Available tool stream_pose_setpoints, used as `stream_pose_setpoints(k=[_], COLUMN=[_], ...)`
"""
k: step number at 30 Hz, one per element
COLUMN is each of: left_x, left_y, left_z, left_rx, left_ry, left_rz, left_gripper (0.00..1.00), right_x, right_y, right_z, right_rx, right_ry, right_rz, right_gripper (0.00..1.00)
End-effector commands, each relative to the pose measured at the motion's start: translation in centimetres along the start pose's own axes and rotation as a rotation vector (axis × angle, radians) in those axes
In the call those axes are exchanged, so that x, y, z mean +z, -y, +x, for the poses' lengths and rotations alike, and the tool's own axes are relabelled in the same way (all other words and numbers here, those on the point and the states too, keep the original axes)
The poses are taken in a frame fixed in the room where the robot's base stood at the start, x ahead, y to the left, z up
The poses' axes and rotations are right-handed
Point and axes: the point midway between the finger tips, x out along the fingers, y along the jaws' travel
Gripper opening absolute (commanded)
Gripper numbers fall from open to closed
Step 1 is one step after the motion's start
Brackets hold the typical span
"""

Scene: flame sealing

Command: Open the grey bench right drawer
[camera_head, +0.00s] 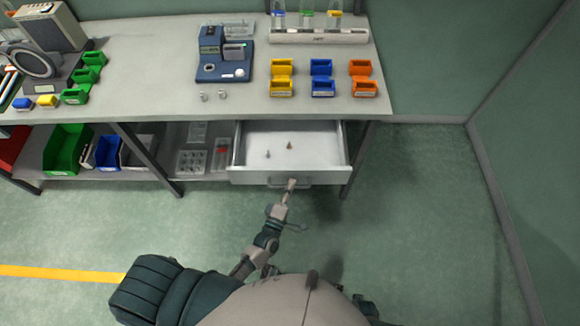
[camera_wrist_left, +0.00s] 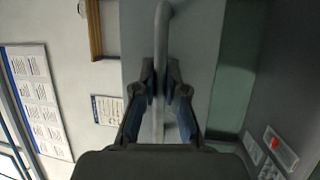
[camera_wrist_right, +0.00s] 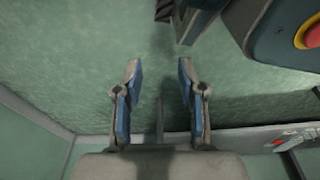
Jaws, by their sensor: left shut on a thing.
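The grey bench (camera_head: 150,55) has a right drawer (camera_head: 258,178) that stands pulled out, its inside showing. Two small things lie in it, one brownish (camera_head: 289,145) and one grey (camera_head: 268,154). The drawer's bar handle (camera_head: 276,183) is on its front; it also shows in the left wrist view (camera_wrist_left: 161,35). My left gripper (camera_head: 291,184) is shut on the handle, its fingers on both sides of the bar in the left wrist view (camera_wrist_left: 160,88). My right gripper (camera_wrist_right: 158,70) is open and empty above the green floor, and is hidden in the head view.
A blue device (camera_head: 223,58) and yellow (camera_head: 282,78), blue (camera_head: 321,78) and orange bins (camera_head: 363,78) stand on the bench top. Green (camera_head: 66,148) and blue bins (camera_head: 106,151) sit on the lower shelf. The floor right of the drawer is clear up to the wall.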

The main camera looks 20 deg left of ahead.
Motion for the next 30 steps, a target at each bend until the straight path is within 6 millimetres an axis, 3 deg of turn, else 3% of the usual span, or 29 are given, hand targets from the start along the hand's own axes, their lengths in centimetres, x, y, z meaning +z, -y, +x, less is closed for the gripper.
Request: stream_pose_setpoints(k=[3,9,26,27,30], left_x=[0.9,1.9,2.2,2.2,2.2], left_y=[-0.1,-0.5,-0.6,-0.6,-0.6], left_z=[-2.3,-4.5,-5.5,-5.5,-5.5], left_rx=[-0.012,-0.011,-0.012,-0.012,-0.011], left_ry=[0.004,0.004,0.004,0.004,0.004], left_rz=[0.0,0.0,0.001,0.001,0.001], left_gripper=[0.0,0.0,0.0,0.16,0.37], right_x=[1.0,2.1,2.7,2.7,2.7], right_y=[0.0,0.1,0.1,0.1,0.1], right_z=[0.6,1.3,1.6,1.6,1.6], right_rx=[0.0,-0.001,-0.001,-0.001,-0.001], right_ry=[0.006,0.011,0.013,0.013,0.013], right_rz=[-0.002,-0.004,-0.005,-0.005,-0.005], right_gripper=[0.4,0.4,0.4,0.4,0.4])
